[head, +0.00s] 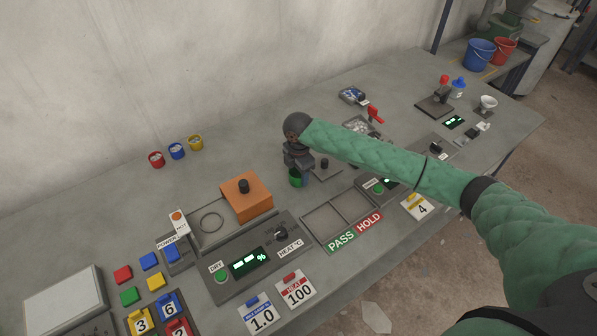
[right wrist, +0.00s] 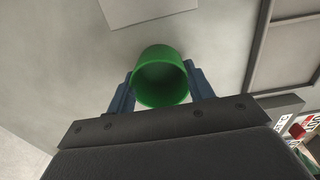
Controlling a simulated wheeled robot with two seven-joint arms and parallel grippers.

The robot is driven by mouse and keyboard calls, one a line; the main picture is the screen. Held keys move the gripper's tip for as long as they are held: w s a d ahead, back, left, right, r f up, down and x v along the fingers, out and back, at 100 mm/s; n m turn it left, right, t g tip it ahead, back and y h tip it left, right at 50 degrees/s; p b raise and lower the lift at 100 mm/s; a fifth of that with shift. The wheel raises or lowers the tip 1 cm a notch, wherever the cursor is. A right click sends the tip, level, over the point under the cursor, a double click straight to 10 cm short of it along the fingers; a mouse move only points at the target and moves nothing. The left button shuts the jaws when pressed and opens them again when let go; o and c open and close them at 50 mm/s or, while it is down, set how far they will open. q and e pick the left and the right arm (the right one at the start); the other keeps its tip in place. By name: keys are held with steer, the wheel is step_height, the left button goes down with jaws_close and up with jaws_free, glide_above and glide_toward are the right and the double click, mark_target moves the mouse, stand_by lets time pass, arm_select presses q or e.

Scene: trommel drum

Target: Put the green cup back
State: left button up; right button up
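The green cup (head: 296,179) is in my right gripper (head: 298,173), over the middle of the table, right of the orange box. In the right wrist view the cup (right wrist: 161,76) sits between the two blue fingers, one against each side, and its open mouth faces the camera. The inside looks empty. I cannot tell whether its base touches the table. A red cup (head: 156,160), a blue cup (head: 177,151) and a yellow cup (head: 195,143) stand in a row at the back left, with something pale inside. My left gripper is not in view.
An orange box (head: 246,197) with a black knob stands left of the gripper. A PASS/HOLD tray (head: 324,224) lies in front. A small plate with a black knob (head: 324,164) is close on the right. The table behind the orange box is clear.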

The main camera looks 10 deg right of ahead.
steer(key=o, duration=0.3)
steer(key=shift+r, duration=0.1)
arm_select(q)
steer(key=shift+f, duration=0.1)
arm_select(e)
steer(key=shift+r, duration=0.25)
arm_select(q)
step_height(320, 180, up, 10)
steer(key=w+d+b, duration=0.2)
steer(key=b, duration=0.2)
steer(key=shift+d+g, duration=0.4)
arm_select(e)
step_height(320, 180, up, 12)
steer(key=shift+f, duration=0.2)
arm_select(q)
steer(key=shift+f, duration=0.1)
